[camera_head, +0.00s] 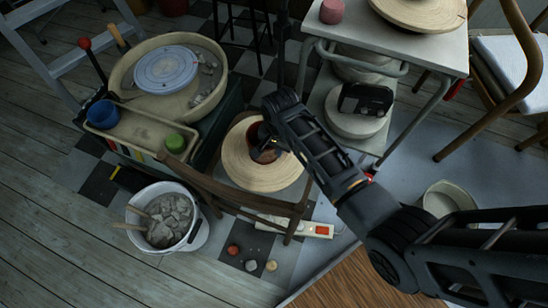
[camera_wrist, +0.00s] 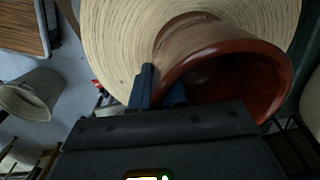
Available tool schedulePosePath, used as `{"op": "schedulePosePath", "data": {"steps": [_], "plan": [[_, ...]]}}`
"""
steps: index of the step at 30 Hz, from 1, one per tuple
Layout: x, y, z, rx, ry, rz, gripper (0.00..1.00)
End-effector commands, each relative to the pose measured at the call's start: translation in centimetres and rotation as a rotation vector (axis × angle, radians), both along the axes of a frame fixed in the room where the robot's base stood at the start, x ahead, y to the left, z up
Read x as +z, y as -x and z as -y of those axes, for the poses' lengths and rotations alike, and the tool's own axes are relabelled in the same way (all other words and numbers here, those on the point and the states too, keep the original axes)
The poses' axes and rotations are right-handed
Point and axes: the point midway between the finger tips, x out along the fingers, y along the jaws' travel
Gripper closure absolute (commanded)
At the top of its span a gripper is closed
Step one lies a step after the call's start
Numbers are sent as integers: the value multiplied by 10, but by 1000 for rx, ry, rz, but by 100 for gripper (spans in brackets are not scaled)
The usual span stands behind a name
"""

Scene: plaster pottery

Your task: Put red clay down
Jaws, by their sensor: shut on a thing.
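A reddish-brown clay pot (camera_head: 262,152) is over the round pale wooden board (camera_head: 245,172) in the head view. In the wrist view the pot (camera_wrist: 262,88) shows its open mouth and dark red inside. My gripper (camera_head: 268,145) is shut on the pot's wall near the rim. In the wrist view its two dark fingertips (camera_wrist: 160,88) pinch that wall at the left side. The round board (camera_wrist: 115,40) fills the background there. I cannot tell whether the pot's base touches the board. My gripper hides part of the pot in the head view.
The board lies on a brown wooden chair (camera_head: 232,194). A basin with a wheel (camera_head: 166,68) stands at left, a bucket of grey clay (camera_head: 168,216) at lower left. A table (camera_head: 445,50) stands at upper right. Small lumps, one red (camera_head: 233,250), lie on the floor.

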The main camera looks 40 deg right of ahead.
Motion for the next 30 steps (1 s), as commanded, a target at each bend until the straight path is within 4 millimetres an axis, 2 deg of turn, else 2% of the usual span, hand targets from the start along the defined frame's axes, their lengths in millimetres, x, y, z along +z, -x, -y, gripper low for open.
{"op": "schedulePosePath", "data": {"steps": [3, 11, 19, 30], "plan": [[-16, -2, 0, 1, 0, 3, 100], [-29, -2, 0, 2, 0, 5, 100], [-60, -2, 0, 2, 0, 5, 100], [-63, -2, 0, 3, 0, 5, 100]]}}
